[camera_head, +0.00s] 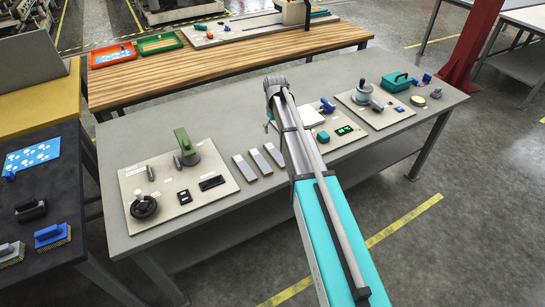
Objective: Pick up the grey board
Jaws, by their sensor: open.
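I cannot tell for sure which thing is the grey board. Pale grey bars (259,161) lie side by side near the middle of the grey table. My teal and grey arm reaches from the bottom right up over that table, just right of the bars. It covers part of the tabletop. My gripper's fingers do not show.
On the grey table (150,122), a beige panel (206,197) with knobs and a green-handled part stands left. More panels (395,117) and parts stand right. Behind is a wooden table (130,97) with trays. A red post (477,40) stands right.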

